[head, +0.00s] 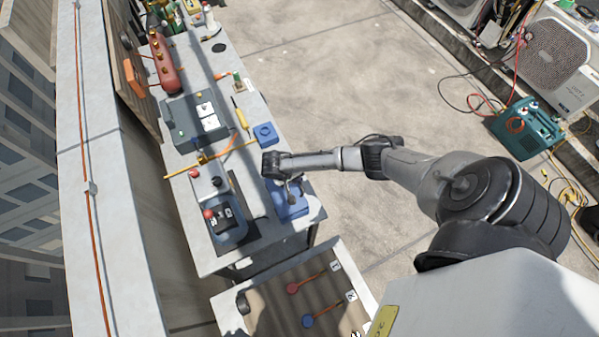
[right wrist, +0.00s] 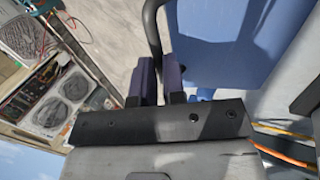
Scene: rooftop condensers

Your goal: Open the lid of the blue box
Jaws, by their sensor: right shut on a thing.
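The blue box (head: 292,211) is at the near right edge of the long grey workbench in the head view. My right gripper (head: 292,184) is at its upper side, partly covering it. In the right wrist view a broad blue panel of the box (right wrist: 235,45) fills the upper right. The fingers of my right gripper (right wrist: 160,82) are closed around a dark curved handle (right wrist: 152,28) beside this panel. I cannot tell whether the lid is raised. My left gripper is not in view.
A smaller blue item (head: 265,135) sits farther up the bench (head: 258,225). A grey case (head: 195,120), a red cylinder (head: 166,62) and a yellow rod (head: 225,152) lie there too. A teal machine (head: 527,128) stands at right. The floor between is clear.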

